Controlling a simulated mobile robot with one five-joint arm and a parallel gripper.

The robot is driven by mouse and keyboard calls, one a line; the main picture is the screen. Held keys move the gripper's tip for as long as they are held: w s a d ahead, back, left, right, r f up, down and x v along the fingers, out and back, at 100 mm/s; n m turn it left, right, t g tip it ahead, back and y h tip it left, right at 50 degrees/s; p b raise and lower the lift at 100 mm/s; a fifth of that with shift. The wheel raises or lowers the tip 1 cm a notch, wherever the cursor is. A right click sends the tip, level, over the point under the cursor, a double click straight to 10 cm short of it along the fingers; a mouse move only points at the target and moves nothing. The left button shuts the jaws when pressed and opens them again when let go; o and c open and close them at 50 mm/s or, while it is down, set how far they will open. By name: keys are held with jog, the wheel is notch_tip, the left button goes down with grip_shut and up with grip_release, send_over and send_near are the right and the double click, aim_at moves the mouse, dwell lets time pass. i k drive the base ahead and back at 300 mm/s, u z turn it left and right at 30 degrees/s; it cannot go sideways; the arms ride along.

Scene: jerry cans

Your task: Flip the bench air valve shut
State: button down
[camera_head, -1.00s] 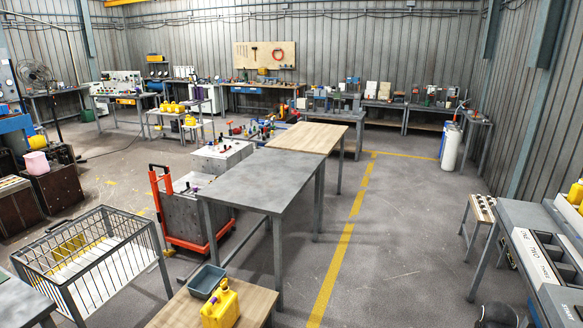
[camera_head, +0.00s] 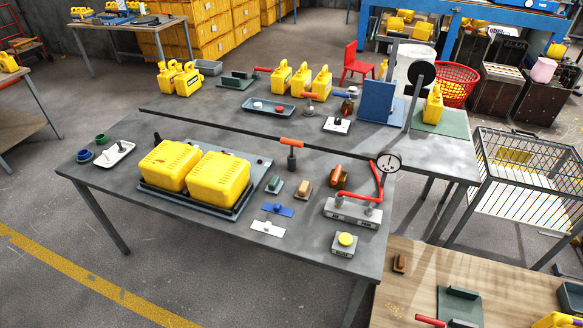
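Which of these is the bench air valve is not certain. My gripper is not in view.
Two yellow cans (camera_head: 220,179) lie in a black tray on the near bench (camera_head: 120,190). A yellow button box (camera_head: 344,243) stands at its front edge. A second bench (camera_head: 210,103) is behind, a wooden table (camera_head: 440,265) at right. The floor (camera_head: 130,270) at front left is clear.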

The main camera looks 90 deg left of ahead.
aim_at(338, 172)
jog(key=z, duration=0.05)
jog(key=k, duration=0.1)
jog(key=u, duration=2.6)
jog(key=k, duration=0.15)
jog(key=u, duration=1.4)
jog(key=i, duration=1.6)
jog(key=u, duration=0.2)
